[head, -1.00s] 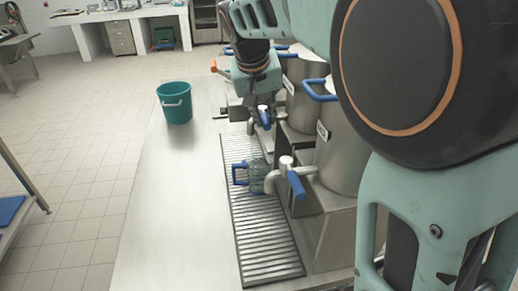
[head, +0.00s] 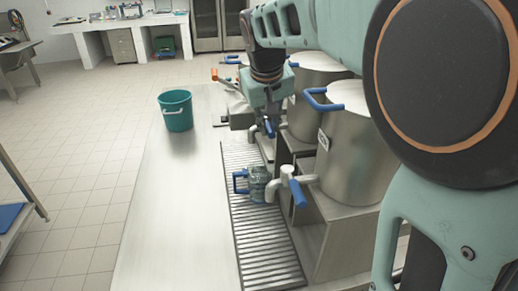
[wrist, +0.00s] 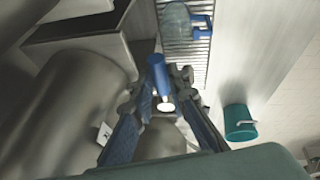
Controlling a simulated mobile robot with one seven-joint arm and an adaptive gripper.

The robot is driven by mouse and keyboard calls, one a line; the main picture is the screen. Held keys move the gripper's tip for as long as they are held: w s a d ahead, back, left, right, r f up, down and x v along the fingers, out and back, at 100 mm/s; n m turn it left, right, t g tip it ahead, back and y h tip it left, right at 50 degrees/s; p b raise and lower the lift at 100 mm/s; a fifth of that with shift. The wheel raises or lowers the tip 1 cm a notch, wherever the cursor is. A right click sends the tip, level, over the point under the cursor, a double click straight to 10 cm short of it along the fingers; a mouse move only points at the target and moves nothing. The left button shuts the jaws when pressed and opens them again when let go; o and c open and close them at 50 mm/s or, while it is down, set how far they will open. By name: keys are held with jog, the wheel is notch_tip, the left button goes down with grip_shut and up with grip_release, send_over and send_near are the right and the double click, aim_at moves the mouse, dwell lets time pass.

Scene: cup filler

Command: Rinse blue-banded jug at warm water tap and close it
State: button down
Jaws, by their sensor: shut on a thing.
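A clear jug with a blue handle (head: 257,184) stands on the slatted drip grate (head: 270,255), just left of the near tap's spout. The jug also shows at the top of the wrist view (wrist: 176,20). The near tap has a blue lever (head: 297,192) and is free of my gripper. My gripper (head: 270,130) is farther back, at the tap beyond the jug. In the wrist view its fingers (wrist: 160,82) are shut on a blue tap lever (wrist: 157,72) with a pale end. I cannot make out the band on the jug or any water running.
Steel tanks with blue handles (head: 350,150) stand right of the grate. A teal bucket (head: 175,112) stands on the counter at the back left. The counter's left part (head: 175,210) is clear.

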jog(key=c, duration=1.8)
grip_release()
jog(key=shift+d, duration=0.5)
jog(key=shift+a, duration=0.1)
jog(key=shift+a+r, duration=0.1)
jog(key=shift+r, duration=0.15)
jog(key=v, duration=1.1)
jog(key=shift+r, duration=0.2)
jog(key=shift+s, duration=0.15)
